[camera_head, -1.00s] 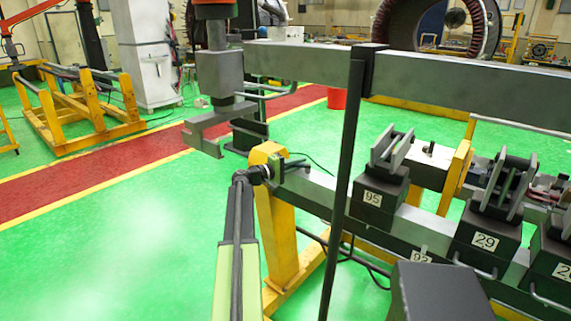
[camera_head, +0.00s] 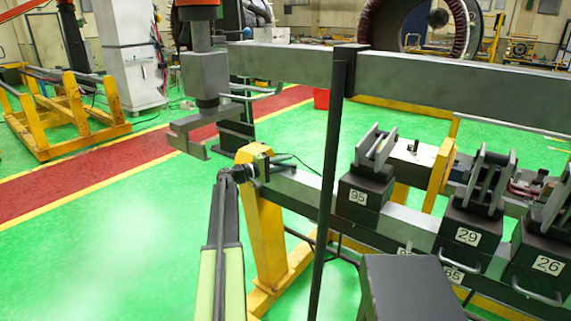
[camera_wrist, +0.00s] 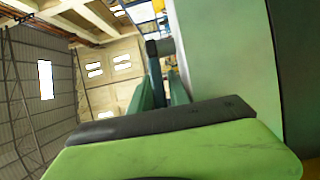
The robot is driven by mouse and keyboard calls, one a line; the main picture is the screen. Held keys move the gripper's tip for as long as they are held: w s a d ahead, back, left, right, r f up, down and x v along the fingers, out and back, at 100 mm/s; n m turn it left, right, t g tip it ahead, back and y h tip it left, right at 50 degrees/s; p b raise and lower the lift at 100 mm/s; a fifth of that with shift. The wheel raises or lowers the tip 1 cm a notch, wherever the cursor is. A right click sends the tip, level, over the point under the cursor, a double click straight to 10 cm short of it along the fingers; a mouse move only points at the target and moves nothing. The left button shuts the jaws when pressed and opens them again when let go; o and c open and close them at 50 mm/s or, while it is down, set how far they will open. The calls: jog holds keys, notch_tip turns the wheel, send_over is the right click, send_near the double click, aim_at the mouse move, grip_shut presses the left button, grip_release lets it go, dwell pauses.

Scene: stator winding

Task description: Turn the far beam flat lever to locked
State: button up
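The far beam (camera_head: 300,65) is a long grey bar running across the upper middle. At its left end a grey block (camera_head: 205,75) hangs under an orange part. A flat grey bar (camera_head: 205,125) with a downturned left end lies below the block; it looks like the flat lever, but its lock state is unclear. A lime and black arm (camera_head: 226,270), probably mine, rises to a dark joint beside the near beam's left end. In the wrist view, two dark green bars, probably my gripper (camera_wrist: 163,92), reach up past a lime body. Their gap and contact are unclear.
The near beam (camera_head: 310,195) carries several dark fixtures, including one numbered 95 (camera_head: 364,195). A thin dark post (camera_head: 328,190) and a yellow support (camera_head: 262,235) stand close to the arm. A dark box (camera_head: 410,290) blocks the lower right. Green floor (camera_head: 110,235) is clear at left.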

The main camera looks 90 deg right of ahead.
jog(key=v, duration=1.7)
jog(key=shift+w, duration=0.2)
jog(key=shift+a, duration=0.15)
